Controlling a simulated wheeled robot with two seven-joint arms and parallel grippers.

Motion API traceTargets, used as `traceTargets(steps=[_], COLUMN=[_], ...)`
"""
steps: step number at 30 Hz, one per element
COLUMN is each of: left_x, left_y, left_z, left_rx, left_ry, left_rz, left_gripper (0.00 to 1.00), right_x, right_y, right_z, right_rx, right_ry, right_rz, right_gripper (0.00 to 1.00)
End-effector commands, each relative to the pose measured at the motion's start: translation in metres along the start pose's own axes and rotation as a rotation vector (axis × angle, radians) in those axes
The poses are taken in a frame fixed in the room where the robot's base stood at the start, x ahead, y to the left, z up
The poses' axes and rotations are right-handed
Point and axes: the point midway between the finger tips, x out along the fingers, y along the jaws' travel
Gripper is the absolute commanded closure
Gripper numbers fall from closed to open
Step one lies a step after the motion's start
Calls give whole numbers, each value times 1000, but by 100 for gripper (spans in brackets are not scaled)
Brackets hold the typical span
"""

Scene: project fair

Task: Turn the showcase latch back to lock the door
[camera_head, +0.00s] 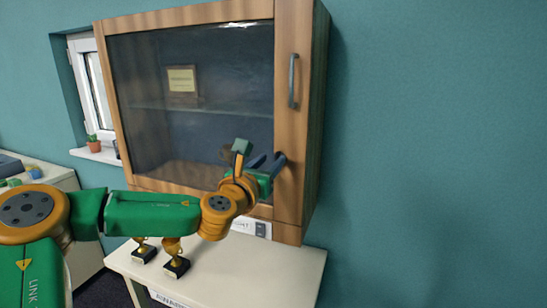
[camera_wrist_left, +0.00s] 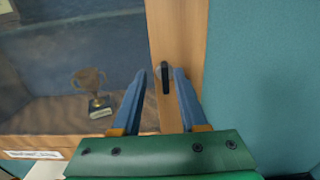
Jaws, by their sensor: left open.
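The wall showcase (camera_head: 285,120) has a wooden door frame around a glass pane (camera_head: 190,100), and the door appears closed. The latch (camera_wrist_left: 165,78) is a small dark upright bar on a round base, on the door's right wooden stile in the left wrist view. My left gripper (camera_head: 268,160) is at the lower right of the door, its jaws apart. In the left wrist view its blue fingertips (camera_wrist_left: 160,73) stand on either side of the latch; whether they touch it I cannot tell. In the head view the gripper hides the latch. My right gripper is not in view.
A grey vertical handle (camera_head: 292,80) sits higher on the stile. A trophy (camera_wrist_left: 95,95) stands inside behind the glass, and a framed paper (camera_head: 182,80) above. Below, a white table (camera_head: 240,275) bears two small trophies (camera_head: 177,262). The right wall (camera_head: 440,150) is clear.

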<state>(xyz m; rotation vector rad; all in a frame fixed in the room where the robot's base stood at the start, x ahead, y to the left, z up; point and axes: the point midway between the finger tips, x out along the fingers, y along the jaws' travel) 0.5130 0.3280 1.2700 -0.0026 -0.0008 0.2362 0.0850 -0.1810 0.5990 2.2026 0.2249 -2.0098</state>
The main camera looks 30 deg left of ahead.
Motion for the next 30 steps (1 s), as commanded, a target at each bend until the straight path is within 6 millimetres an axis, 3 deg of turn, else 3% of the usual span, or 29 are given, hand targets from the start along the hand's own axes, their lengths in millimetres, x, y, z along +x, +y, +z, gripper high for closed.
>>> traceTargets(steps=[4,12,17,30], left_x=[10,12,12,12], left_y=[0,0,0,0], left_z=[0,-1,-1,-2], left_rx=[0,-1,-2,-37], left_ry=[2,1,1,1], left_rz=[0,-1,-1,0], left_gripper=[57,57,98,100], right_x=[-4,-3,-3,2], right_y=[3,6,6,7], right_z=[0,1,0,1], right_rx=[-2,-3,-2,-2], right_ry=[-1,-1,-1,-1], right_rz=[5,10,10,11], right_gripper=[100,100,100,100])
